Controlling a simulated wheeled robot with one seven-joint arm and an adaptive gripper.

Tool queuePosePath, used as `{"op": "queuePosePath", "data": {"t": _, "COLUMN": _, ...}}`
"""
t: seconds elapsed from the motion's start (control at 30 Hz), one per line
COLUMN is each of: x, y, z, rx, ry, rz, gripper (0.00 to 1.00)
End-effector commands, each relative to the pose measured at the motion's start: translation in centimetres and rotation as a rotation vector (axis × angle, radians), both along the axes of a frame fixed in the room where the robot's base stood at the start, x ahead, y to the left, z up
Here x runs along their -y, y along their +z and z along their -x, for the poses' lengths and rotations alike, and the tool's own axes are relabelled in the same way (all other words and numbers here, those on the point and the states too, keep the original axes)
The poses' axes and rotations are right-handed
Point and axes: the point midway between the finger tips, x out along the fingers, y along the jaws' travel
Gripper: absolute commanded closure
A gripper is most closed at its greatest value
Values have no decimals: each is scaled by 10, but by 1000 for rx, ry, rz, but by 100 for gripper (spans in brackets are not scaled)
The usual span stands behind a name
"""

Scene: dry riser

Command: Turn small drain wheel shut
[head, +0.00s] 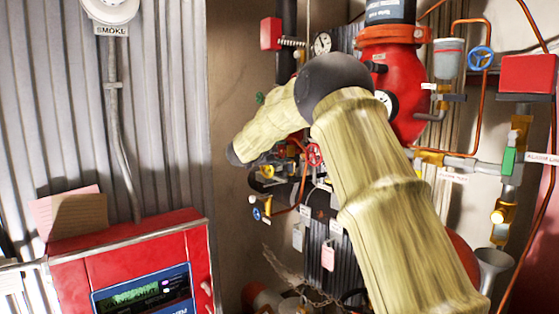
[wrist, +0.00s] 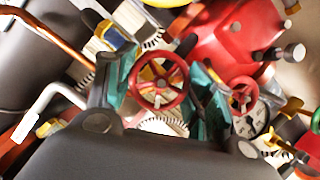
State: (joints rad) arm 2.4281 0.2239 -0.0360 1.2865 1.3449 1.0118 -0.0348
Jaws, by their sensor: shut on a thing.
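In the wrist view my gripper (wrist: 158,92) has one dark finger with a teal pad on each side of a small red spoked handwheel (wrist: 143,75). The fingers are closed on this wheel, and its front face shows between them. I cannot tell from any label whether it is the drain wheel. A smaller red wheel (wrist: 242,92) sits just right of the right finger. In the head view my arm covers the gripper. A red wheel (head: 314,155) shows beside my arm there, but I cannot tell which of the two it is.
A large red valve body (head: 400,75) stands behind my arm, with a gauge (head: 322,43) to its left. A dark horizontal pipe (head: 290,192) runs below, with hanging tags. A red panel (head: 130,265) stands at lower left.

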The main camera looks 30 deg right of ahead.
Motion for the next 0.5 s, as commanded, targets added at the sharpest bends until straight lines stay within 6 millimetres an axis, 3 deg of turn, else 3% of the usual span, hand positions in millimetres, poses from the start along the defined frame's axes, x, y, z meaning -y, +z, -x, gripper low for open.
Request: {"op": "queuePosePath", "data": {"t": 0.5, "x": 0, "y": -7, "z": 0, "rx": 163, "ry": 1, "rz": -14, "gripper": 70}}
